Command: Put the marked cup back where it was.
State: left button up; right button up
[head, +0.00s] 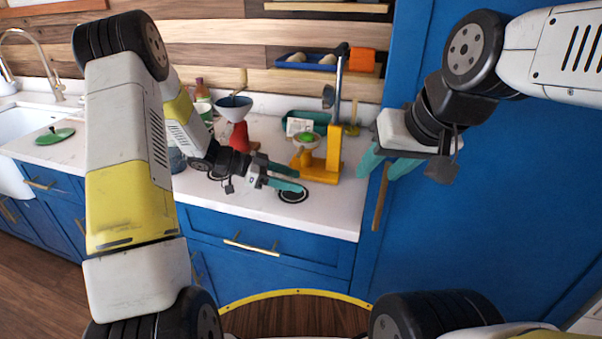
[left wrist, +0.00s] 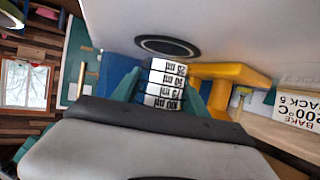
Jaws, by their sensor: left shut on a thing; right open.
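The marked cup (left wrist: 165,84) shows in the left wrist view as a white block with black ml markings between two teal fingers. My left gripper (head: 287,181) is shut on it, above the counter's front part. In the head view the cup is mostly hidden by the gripper. A black ring (head: 293,197) lies on the counter just below the fingertips; in the left wrist view the ring (left wrist: 167,46) looks empty, and the cup appears apart from it. My right gripper (head: 385,163) is open and empty in front of the blue tall cabinet.
A yellow stand (head: 333,150) with a bowl holding something green is close behind the left gripper. A red cone (head: 238,137) with a blue bowl is further left. A sign (head: 298,126) and teal tray (head: 318,118) stand behind. A green disc (head: 55,136) lies near the sink.

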aim_at(302, 193)
pick_arm(q)
jog(key=d, duration=0.3)
jog(key=shift+d, duration=0.1)
jog(key=shift+w+f, duration=0.1)
jog(key=shift+f, duration=0.65)
jog(key=shift+f, duration=0.2)
jog(key=o, duration=1.4)
